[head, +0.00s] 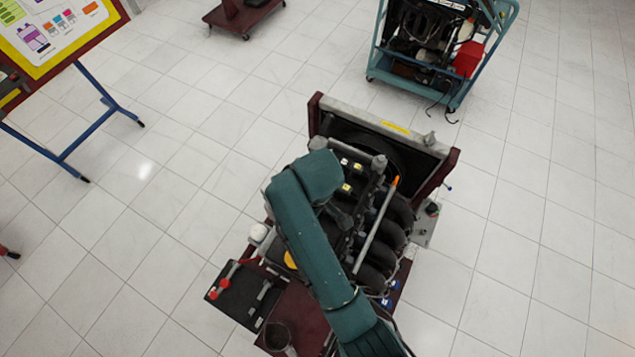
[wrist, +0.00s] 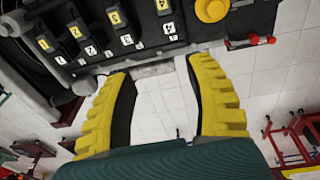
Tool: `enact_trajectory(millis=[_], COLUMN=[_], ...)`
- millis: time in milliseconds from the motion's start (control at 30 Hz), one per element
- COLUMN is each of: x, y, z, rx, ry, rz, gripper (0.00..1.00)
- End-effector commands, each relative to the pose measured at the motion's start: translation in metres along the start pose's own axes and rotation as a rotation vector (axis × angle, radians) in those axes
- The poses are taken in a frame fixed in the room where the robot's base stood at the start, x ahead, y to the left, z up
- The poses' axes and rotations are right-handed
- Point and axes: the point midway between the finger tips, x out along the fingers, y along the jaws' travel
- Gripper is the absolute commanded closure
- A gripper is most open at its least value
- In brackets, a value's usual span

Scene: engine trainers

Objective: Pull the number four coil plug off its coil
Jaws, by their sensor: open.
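In the wrist view, a row of dark coils and plugs crosses the upper left, with yellow and white number tags. The number four coil plug (wrist: 163,7), with a yellow 4 tag, is at the top middle. The white 4 tag on its coil (wrist: 169,28) is just below it. My gripper (wrist: 160,68) is open and empty, its yellow and black fingers spread below the number four position in the picture and apart from the plug. In the head view my arm covers part of the engine (head: 385,225), and the gripper and number four plug cannot be made out.
A yellow cap (wrist: 211,9) is right of the number four plug. A maroon-framed radiator (head: 395,135) stands at the engine's far end. Open tiled floor surrounds the stand.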

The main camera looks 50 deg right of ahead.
Motion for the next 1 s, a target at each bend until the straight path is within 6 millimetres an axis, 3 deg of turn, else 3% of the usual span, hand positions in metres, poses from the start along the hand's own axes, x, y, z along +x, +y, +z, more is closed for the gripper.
enact_trajectory(millis=[33,133,267,800,1000], x=[0.012,0.023,0.043,0.158,0.179], y=[-0.001,-0.004,-0.006,-0.015,-0.016], z=[0.016,0.030,0.033,0.045,0.048], rx=[-0.003,-0.012,-0.014,-0.013,-0.013], ry=[-0.058,-0.113,-0.117,-0.115,-0.114], rz=[-0.033,-0.068,-0.071,-0.070,-0.069], gripper=[0.46,0.46,0.46,0.46,0.46])
